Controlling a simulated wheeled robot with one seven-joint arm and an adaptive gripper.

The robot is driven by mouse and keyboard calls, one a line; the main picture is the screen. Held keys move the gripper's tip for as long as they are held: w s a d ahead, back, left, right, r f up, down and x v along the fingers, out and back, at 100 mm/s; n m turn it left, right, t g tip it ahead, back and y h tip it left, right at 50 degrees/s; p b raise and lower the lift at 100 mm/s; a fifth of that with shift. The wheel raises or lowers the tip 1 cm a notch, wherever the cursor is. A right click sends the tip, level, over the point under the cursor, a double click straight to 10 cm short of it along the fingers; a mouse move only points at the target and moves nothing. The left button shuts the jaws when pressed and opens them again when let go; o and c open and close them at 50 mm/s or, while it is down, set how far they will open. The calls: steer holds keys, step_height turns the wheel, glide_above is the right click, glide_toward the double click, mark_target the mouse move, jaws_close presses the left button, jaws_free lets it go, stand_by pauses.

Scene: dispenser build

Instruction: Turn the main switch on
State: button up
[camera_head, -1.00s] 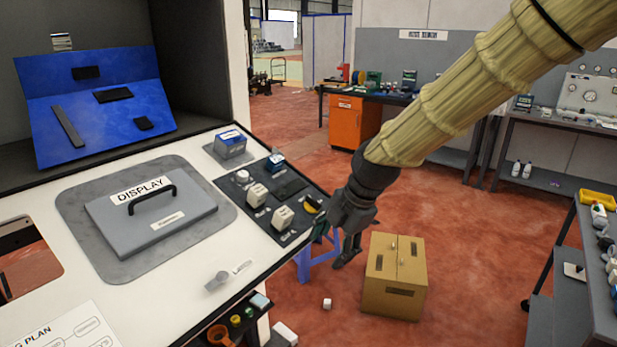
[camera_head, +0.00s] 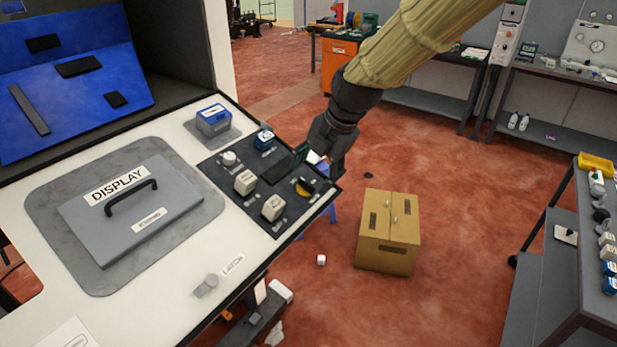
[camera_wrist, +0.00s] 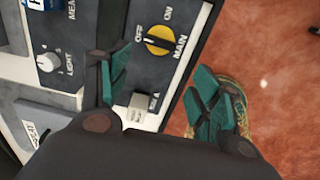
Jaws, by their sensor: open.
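The main switch (camera_head: 304,187) is a yellow round knob with a black bar, near the right corner of the dark control panel (camera_head: 283,214). In the wrist view the switch (camera_wrist: 160,41) has OFF, ON and MAIN printed around it. Its black bar lies across the yellow disc, with one end towards OFF. My gripper (camera_head: 318,165) hangs just above and beyond the switch in the head view. In the wrist view its green-padded fingers (camera_wrist: 162,92) are wide apart with nothing between them. The switch lies ahead of the fingertips, apart from them.
Beside the switch are white block buttons (camera_head: 273,207), a white knob (camera_head: 229,158) and a blue-topped block (camera_head: 264,139). A grey DISPLAY cover (camera_head: 130,222) with a handle lies left. A cardboard-coloured box (camera_head: 388,245) stands on the open red floor.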

mark_target(308, 183)
steer(key=w+f, duration=0.1)
steer(key=f, duration=0.1)
steer(key=w+f+p, duration=0.1)
steer(key=w+f, duration=0.1)
steer(key=w+a+f, duration=0.1)
steer(key=f, duration=0.1)
steer(key=shift+w, duration=0.35)
steer(key=shift+s+a+f, duration=0.1)
steer(key=shift+s, duration=0.05)
steer(key=shift+s+a, duration=0.1)
steer(key=shift+s, duration=0.2)
steer(key=shift+s+r, duration=0.25)
steer(key=shift+s, duration=0.4)
steer(key=shift+w+f, duration=0.45)
steer(key=shift+w, duration=0.15)
steer(key=shift+w+f, duration=0.15)
steer(key=shift+w, duration=0.1)
steer(key=shift+c, duration=1)
steer(key=shift+s+r, duration=0.3)
steer(key=shift+s, duration=0.05)
steer(key=c, duration=0.7)
steer(key=shift+f, duration=0.1)
steer(key=shift+c, duration=0.6)
